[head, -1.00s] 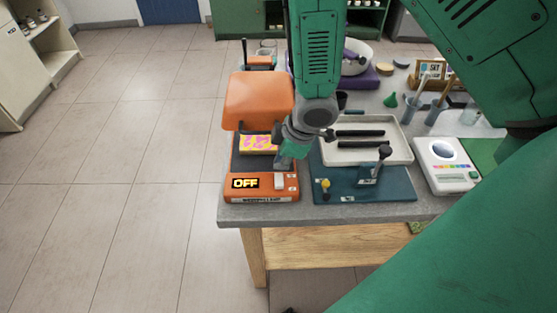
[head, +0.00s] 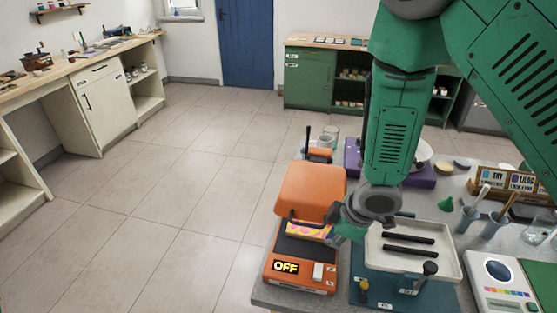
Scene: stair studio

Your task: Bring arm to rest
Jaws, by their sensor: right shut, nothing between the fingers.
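My right arm, green, comes in from the upper right in the head view. Its grey right gripper (head: 345,226) is shut and empty, in front of the right side of an orange machine (head: 312,190). The machine's lid is raised, a patterned pink and yellow piece (head: 308,229) shows inside it, and its display reads OFF. The gripper hides part of the machine's right edge; I cannot tell if they touch. My left gripper is not in view.
A white tray (head: 456,265) with two black bars stands right of the gripper, above a blue base (head: 373,289). A white device (head: 497,287), cups and a sign crowd the table's right side. Open tiled floor (head: 150,220) lies to the left.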

